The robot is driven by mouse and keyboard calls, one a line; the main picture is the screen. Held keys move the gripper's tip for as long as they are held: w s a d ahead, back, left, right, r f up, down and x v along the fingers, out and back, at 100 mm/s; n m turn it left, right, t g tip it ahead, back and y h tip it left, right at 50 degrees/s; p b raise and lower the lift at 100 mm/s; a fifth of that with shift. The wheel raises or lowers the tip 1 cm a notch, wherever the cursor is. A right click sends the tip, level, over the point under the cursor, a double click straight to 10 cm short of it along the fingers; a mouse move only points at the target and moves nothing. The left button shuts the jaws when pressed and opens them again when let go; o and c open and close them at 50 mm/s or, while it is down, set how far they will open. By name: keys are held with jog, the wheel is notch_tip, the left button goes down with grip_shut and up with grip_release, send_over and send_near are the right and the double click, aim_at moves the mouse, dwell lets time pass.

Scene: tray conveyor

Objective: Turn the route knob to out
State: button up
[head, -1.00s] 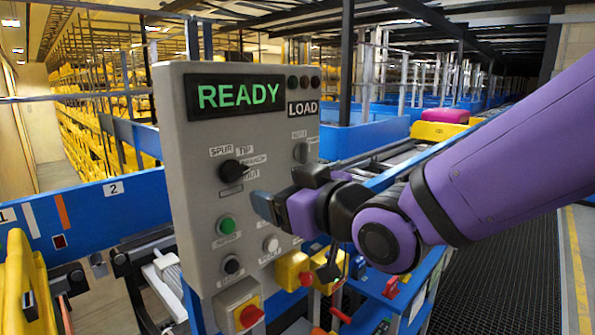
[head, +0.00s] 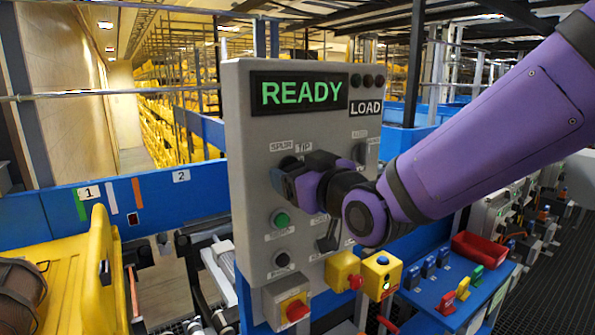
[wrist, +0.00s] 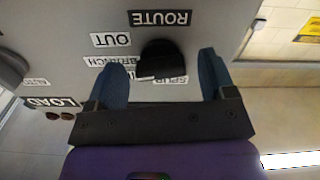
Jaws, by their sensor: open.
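The route knob is a black rotary knob (wrist: 163,57) on the grey control panel (head: 245,130), under the ROUTE label (wrist: 160,18), which appears upside down in the wrist view. The OUT label (wrist: 111,40) and BRANCH label lie left of the knob there, SPUR below it. My gripper (head: 282,180) is in front of the panel at the knob. In the wrist view its two blue fingers are open, one on each side of the knob, with gaps to it. In the head view the gripper hides most of the knob. Which label the pointer faces is unclear.
The panel display (head: 300,93) reads READY, with a LOAD plate (head: 366,108) beside it. A green button (head: 281,219) and a black button (head: 282,260) sit below my gripper. A yellow tote (head: 70,270) is at left.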

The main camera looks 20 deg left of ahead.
jog(key=shift+w+a, duration=0.2)
jog(key=c, duration=0.9)
jog(key=shift+c, duration=0.2)
jog(key=m, duration=0.4)
jog(key=shift+m, duration=1.9)
